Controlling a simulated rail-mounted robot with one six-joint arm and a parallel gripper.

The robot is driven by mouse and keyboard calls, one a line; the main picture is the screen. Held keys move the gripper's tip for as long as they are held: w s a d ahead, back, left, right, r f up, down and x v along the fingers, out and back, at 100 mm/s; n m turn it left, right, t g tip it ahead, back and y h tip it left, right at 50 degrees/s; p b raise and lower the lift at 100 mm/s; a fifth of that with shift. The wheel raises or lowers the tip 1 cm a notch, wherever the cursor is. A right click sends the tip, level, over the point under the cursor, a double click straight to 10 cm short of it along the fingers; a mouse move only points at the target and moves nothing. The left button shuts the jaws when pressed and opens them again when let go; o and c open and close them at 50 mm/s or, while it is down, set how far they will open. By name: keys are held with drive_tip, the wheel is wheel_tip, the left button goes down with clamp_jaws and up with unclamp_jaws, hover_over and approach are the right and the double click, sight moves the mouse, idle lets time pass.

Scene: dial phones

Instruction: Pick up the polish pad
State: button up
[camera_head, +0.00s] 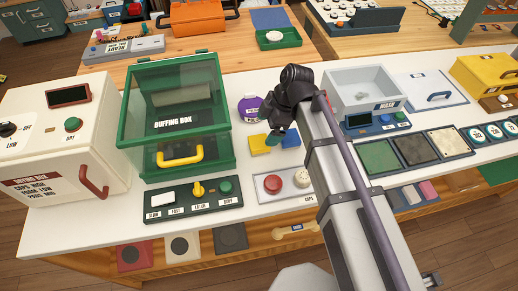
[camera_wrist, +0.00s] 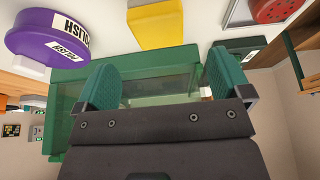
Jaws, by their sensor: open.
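The polish pad is a round purple disc with a white label; it lies on the white counter (camera_head: 240,170) right of the buffing box in the head view (camera_head: 247,104), partly covered by my arm. In the wrist view the purple pad (camera_wrist: 60,38) is at the upper left, outside my fingers. My gripper (camera_head: 273,139) is near the yellow and blue blocks, in front of the pad in the head view. In the wrist view its green fingers (camera_wrist: 163,82) are spread apart, with nothing between them.
A yellow block (camera_head: 259,145) and a blue block (camera_head: 291,138) lie beside my gripper. The green buffing box (camera_head: 178,172) stands to the left. A plate with red and pale knobs (camera_head: 268,186) lies in front. A grey basin (camera_head: 385,101) stands to the right.

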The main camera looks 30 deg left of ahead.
sight(259, 142)
drive_tip(key=x, duration=0.2)
drive_tip(key=shift+a+f+b, duration=0.1)
drive_tip(key=shift+f+b, duration=0.15)
drive_tip(key=shift+b, duration=0.15)
drive_tip(key=b+x, duration=0.4)
drive_tip(key=x, duration=0.1)
drive_tip(key=shift+w+b, duration=0.15)
drive_tip(key=shift+b, duration=0.2)
drive_tip(key=shift+f, duration=0.2)
drive_tip(key=shift+r, duration=0.25)
drive_tip(key=c, duration=1)
